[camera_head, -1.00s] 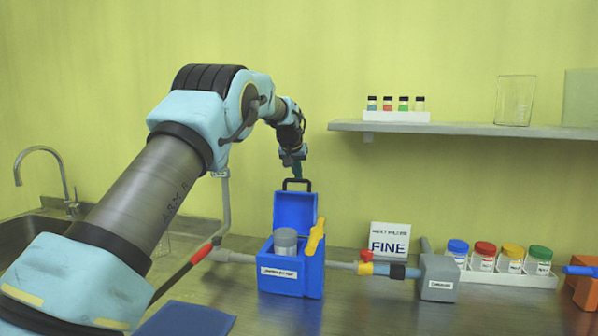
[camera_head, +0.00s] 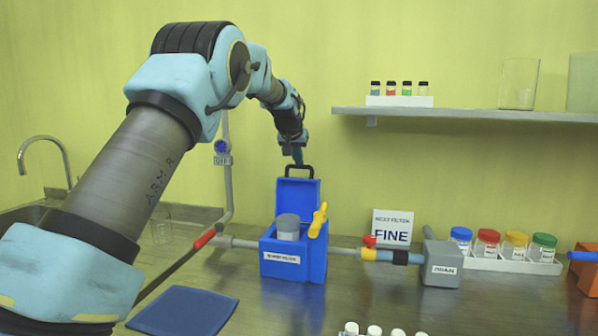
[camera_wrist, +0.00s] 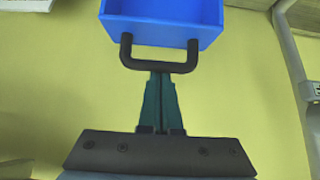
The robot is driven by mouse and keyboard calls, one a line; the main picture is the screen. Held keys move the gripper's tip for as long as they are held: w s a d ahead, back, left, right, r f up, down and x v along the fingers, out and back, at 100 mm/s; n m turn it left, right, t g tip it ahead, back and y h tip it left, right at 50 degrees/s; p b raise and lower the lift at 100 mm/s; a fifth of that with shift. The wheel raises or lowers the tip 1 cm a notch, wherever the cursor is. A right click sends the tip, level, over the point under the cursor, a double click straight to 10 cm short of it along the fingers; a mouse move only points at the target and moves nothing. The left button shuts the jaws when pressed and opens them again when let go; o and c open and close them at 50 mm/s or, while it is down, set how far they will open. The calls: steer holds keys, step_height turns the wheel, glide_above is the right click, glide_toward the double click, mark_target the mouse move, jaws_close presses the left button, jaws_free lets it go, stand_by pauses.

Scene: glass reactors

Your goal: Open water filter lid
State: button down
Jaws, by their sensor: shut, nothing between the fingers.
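The blue water filter box (camera_head: 313,262) stands on the bench with its lid (camera_head: 298,192) raised upright at the back. A grey cylinder (camera_head: 288,228) shows inside the box. A black handle (camera_head: 299,167) sits on the lid's top edge. My gripper (camera_head: 297,160) is at this handle, its fingers shut and empty. In the wrist view the teal fingertips (camera_wrist: 160,80) lie close to the black handle (camera_wrist: 160,64), with the blue lid (camera_wrist: 165,12) beyond. I cannot tell whether they touch it. A yellow lever (camera_head: 318,220) is on the box's right side.
Pipes join the box on both sides, with a red-handled valve (camera_head: 205,239) left and a grey block (camera_head: 440,262) right. A FINE sign (camera_head: 392,228) and a rack of capped jars (camera_head: 510,265) stand right. A shelf (camera_head: 470,114) juts above. A blue mat (camera_head: 185,311) lies front left.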

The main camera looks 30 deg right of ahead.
steer(key=s+a+b, duration=0.1)
steer(key=b, duration=0.3)
steer(key=s+a+t+h+b, duration=0.1)
steer(key=b, duration=0.3)
steer(key=s+a+t+h+b, duration=0.1)
steer(key=s+b, duration=0.1)
steer(key=b, duration=0.2)
steer(key=shift+a+r, duration=0.3)
steer(key=shift+a, duration=0.1)
